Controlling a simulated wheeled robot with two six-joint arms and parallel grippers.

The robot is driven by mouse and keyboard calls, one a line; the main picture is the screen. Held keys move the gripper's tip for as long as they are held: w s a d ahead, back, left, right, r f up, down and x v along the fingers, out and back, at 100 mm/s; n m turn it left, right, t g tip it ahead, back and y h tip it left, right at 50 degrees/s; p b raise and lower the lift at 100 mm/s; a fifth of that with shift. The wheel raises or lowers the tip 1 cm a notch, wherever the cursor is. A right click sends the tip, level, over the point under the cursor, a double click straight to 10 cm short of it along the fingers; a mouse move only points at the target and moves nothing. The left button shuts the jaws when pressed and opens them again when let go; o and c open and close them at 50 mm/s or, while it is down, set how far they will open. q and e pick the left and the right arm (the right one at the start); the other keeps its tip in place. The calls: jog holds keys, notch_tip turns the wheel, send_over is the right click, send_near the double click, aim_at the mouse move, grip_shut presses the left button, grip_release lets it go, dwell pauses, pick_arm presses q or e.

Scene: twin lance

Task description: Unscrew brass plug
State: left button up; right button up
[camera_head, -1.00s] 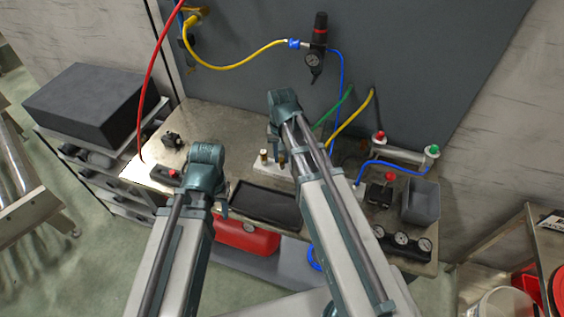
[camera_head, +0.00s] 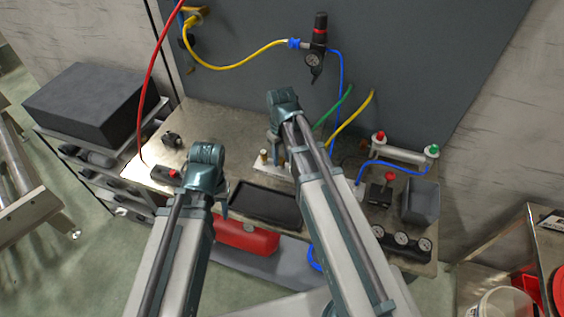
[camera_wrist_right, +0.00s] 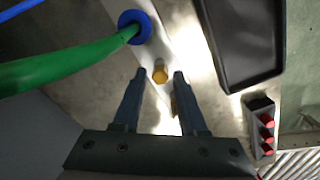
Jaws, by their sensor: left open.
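Two small brass plugs stand upright on a pale metal strip (camera_head: 270,168) behind the tray; one brass plug (camera_head: 263,156) shows left of my right gripper. In the right wrist view one hexagonal brass plug (camera_wrist_right: 160,72) lies in line with the gap between my right fingertips, with clear space on both sides. A second brass piece (camera_wrist_right: 174,105) is partly hidden by a finger. My right gripper (camera_wrist_right: 159,73) is open and empty, pointing down over the strip. My left gripper (camera_head: 220,207) is open in front of the bench, left of the tray, its fingers mostly hidden.
A black tray (camera_head: 265,203) lies in front of the strip. A green hose (camera_wrist_right: 70,66) with a blue collar (camera_wrist_right: 134,27) rises close beside my right fingers. A red-button box (camera_head: 165,173), gauges (camera_head: 401,239) and a grey bin (camera_head: 422,201) stand on the bench.

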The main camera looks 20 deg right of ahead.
jog(key=m, duration=0.5)
jog(key=shift+m, duration=0.3)
jog(key=m, duration=0.6)
jog(key=shift+m, duration=0.4)
jog(key=m, duration=0.6)
jog(key=shift+s+m, duration=0.1)
jog(key=shift+m, duration=0.2)
jog(key=m, duration=0.6)
grip_shut()
